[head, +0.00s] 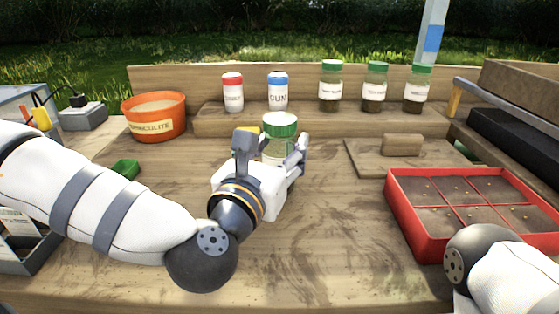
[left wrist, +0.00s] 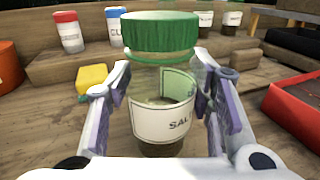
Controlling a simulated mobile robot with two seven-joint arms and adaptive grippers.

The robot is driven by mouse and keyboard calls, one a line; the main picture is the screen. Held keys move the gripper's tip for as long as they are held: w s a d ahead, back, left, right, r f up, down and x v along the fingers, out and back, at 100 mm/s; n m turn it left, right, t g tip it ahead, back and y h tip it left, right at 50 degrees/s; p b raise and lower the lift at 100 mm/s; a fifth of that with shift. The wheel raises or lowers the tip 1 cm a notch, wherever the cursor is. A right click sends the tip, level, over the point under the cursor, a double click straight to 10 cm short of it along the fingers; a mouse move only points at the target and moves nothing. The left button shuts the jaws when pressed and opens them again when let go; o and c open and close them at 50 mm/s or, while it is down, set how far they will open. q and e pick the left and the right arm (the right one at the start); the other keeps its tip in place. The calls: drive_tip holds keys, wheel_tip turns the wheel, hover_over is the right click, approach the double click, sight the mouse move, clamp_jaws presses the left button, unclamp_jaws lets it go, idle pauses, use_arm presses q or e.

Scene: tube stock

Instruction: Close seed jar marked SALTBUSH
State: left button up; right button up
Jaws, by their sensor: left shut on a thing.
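A clear glass jar (left wrist: 160,90) stands between the fingers of my left gripper (left wrist: 165,110). Its white label (left wrist: 160,120) shows the letters "SAL"; the rest is turned out of sight. A ribbed green lid (left wrist: 160,32) sits on top of the jar, roughly level; I cannot tell how tightly it is seated. In the head view the green lid (head: 280,124) shows above my left gripper (head: 272,158), which is shut on the jar and hides its lower part. My right arm enters at the lower right, with its gripper out of view.
Several jars stand on the back shelf (head: 300,120), including red-lidded (head: 232,95) and blue-lidded (head: 278,95) ones. An orange tub (head: 150,127) and green block (head: 125,169) are left. A red seed tray (head: 400,215) is right. The front middle is clear.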

use_arm(q)
drive_tip(key=s+d+r+p, duration=0.2)
drive_tip(key=s+r, duration=0.8)
drive_tip(key=s, duration=0.3)
drive_tip(key=shift+s+d+r, duration=0.2)
drive_tip(key=shift+s+d, duration=0.2)
use_arm(e)
drive_tip(key=shift+t, duration=0.6)
drive_tip(key=w+r, duration=0.3)
